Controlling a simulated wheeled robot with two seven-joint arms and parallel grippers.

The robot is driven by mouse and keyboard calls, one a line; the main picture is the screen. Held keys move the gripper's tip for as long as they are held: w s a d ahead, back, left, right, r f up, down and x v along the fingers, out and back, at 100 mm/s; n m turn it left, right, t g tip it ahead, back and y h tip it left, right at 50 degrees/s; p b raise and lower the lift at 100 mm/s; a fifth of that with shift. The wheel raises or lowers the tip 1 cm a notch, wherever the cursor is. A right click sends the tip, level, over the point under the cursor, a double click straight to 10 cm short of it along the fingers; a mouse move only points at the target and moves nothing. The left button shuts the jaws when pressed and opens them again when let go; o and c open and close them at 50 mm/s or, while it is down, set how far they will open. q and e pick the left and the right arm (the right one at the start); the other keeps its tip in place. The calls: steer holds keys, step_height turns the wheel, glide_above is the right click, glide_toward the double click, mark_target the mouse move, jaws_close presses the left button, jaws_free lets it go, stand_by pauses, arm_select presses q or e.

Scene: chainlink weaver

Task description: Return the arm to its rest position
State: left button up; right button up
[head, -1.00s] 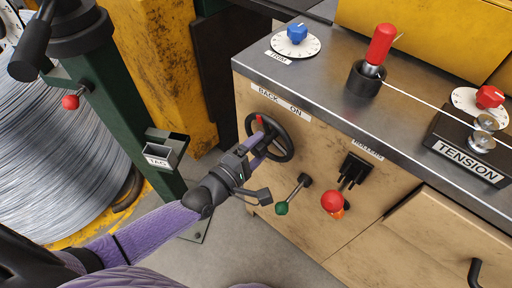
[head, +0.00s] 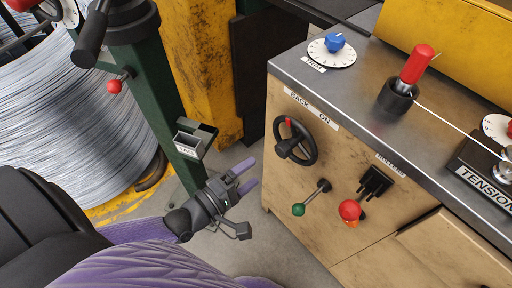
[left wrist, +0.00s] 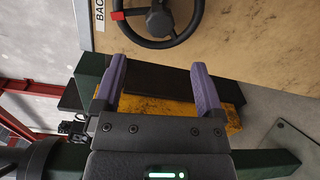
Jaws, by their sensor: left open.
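My left gripper (head: 246,176) is open and empty in the head view, in the air between the green post and the machine's wooden front. Its purple fingers are apart and show in the left wrist view (left wrist: 162,88). The black handwheel (head: 295,142) with a red mark is on the machine front, to the right of the gripper and apart from it. The handwheel also shows at the top of the left wrist view (left wrist: 160,18). My purple left arm (head: 140,230) is folded back near the bottom left. My right gripper is not in view.
A green post (head: 150,75) with a small tag box (head: 194,138) stands close to the gripper. Green (head: 299,209) and red (head: 349,209) knobbed levers stick out of the machine front. A wire spool (head: 80,120) is at the left. Bare floor lies below the gripper.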

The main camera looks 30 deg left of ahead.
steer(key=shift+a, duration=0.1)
arm_select(q)
steer(key=s+a+f+m+g+y+p, duration=0.1)
steer(key=s+a+f+m+g+y, duration=0.2)
steer(key=s+f+m+g, duration=0.5)
steer(key=s+a+f+m+g+y+p, duration=0.25)
steer(key=s+f+m, duration=0.25)
steer(key=s+f, duration=0.65)
steer(key=s+f+m+g, duration=0.2)
steer(key=s+g, duration=0.1)
steer(key=s, duration=0.4)
steer(key=s+f+m+g+y, duration=0.1)
steer(key=s+f+m+g, duration=0.2)
steer(key=s, duration=0.3)
steer(key=shift+s+d+f+m+g, duration=0.3)
steer(key=shift+s+f+g, duration=0.05)
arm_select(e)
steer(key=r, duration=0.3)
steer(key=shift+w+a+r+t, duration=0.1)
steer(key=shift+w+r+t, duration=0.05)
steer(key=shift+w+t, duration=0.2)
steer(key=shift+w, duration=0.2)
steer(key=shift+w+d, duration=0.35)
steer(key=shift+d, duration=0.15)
